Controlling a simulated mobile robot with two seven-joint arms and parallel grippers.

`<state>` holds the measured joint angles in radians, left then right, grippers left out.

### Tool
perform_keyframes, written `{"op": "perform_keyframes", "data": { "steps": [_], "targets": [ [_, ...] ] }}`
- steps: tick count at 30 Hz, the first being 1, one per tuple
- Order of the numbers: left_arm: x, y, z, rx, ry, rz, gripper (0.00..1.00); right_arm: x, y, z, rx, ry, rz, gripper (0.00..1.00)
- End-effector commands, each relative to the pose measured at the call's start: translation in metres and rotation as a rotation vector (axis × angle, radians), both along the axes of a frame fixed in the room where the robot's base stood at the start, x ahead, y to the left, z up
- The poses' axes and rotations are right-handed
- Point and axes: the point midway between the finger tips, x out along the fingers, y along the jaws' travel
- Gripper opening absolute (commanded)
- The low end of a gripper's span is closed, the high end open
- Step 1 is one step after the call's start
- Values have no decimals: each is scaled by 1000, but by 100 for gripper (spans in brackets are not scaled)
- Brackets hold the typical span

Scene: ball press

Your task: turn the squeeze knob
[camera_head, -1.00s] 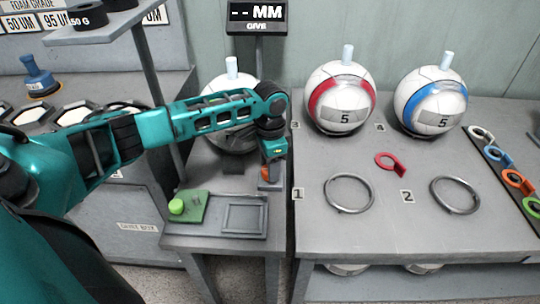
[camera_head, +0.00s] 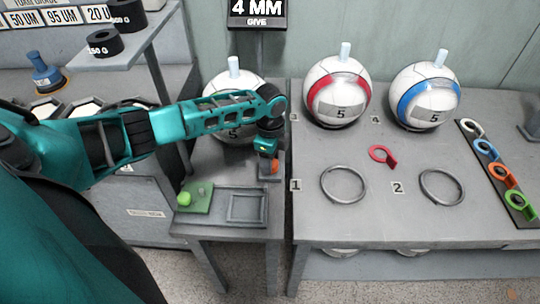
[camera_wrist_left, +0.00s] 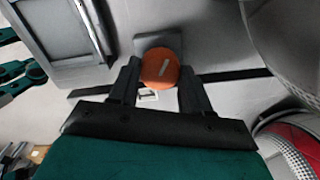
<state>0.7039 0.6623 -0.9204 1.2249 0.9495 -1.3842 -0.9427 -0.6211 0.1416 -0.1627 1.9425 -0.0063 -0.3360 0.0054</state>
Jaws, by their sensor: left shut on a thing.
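The squeeze knob is an orange round knob with a pale line on its face (camera_wrist_left: 160,68). It also shows in the head view (camera_head: 269,167), on a small grey block on the left table. My left gripper (camera_wrist_left: 158,86) is shut on the knob, one finger on each side, reaching down from above. The display (camera_head: 257,10) reads "4 MM" over "GIVE". A ball (camera_head: 232,92) stands behind my left arm and is partly hidden by it.
A green pad with a green button (camera_head: 184,199) and an empty grey tray (camera_head: 247,207) lie left of the knob. On the right table stand a red-banded ball (camera_head: 337,92) and a blue-banded ball (camera_head: 424,96), with metal rings (camera_head: 343,184) and a red tag (camera_head: 381,155).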

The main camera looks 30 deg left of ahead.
Motion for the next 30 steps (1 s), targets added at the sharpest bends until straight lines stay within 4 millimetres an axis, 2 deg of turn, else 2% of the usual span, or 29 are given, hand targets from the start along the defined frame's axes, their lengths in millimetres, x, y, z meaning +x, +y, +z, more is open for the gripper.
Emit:
{"op": "perform_keyframes", "data": {
  "steps": [17, 18, 25, 30],
  "targets": [
    [0, -1, 0, -1, -2, -33, 18, -1, 0, 0, 0, 3, 1, 65],
    [0, -1, 0, -1, -2, -33, 52, -1, 0, 0, 0, 4, 1, 65],
    [0, -1, 0, -1, -1, -30, 73, -3, 0, -1, 0, 7, 0, 65],
    [0, 0, 0, 0, -1, -29, 73, -3, 0, -1, 0, 7, 0, 65]
  ]
}}
